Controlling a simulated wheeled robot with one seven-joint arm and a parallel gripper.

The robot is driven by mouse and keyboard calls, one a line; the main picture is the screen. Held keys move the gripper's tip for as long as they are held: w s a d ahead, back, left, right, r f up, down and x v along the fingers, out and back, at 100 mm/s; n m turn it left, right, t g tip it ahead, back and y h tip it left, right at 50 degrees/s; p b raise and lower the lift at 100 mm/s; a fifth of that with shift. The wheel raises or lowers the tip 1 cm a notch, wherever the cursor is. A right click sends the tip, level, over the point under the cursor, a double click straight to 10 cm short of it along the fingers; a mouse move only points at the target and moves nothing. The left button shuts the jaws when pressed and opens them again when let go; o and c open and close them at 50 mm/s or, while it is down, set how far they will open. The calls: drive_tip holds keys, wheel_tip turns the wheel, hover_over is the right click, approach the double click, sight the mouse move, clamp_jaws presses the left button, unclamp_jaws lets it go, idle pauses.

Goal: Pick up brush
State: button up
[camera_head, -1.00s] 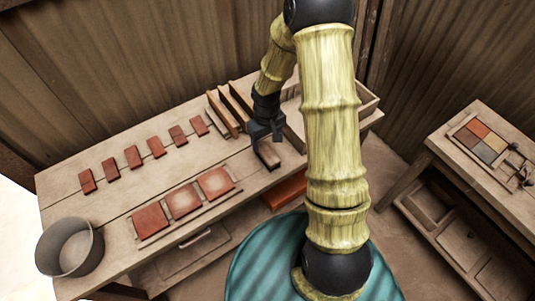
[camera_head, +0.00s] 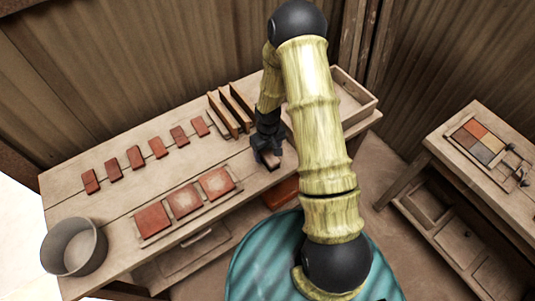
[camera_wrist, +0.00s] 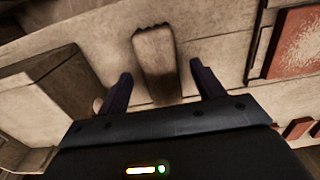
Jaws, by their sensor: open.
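The brush (camera_wrist: 155,52) is a brown wooden block with a jagged far end, lying on the worktable (camera_wrist: 215,55). In the wrist view it lies between the two dark fingers of my gripper (camera_wrist: 161,70), with a gap on each side. In the head view only the near end of the brush (camera_head: 272,165) shows below my gripper (camera_head: 266,154), which hides the rest. My gripper is open and empty, close over the brush.
Red tiles (camera_head: 184,200) on a board and a row of small red pieces (camera_head: 157,148) lie to the left. Upright wooden boards (camera_head: 222,115) stand behind my gripper. A wooden tray (camera_head: 368,103) is at the right end, a metal bucket (camera_head: 100,248) at the left.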

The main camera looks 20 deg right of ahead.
sight(268, 154)
drive_tip(key=shift+f, duration=1.15)
drive_tip(key=c, duration=1.2)
wheel_tip(268, 154, up, 10)
drive_tip(key=shift+r+b, duration=0.1)
drive_tip(key=shift+b, duration=0.75)
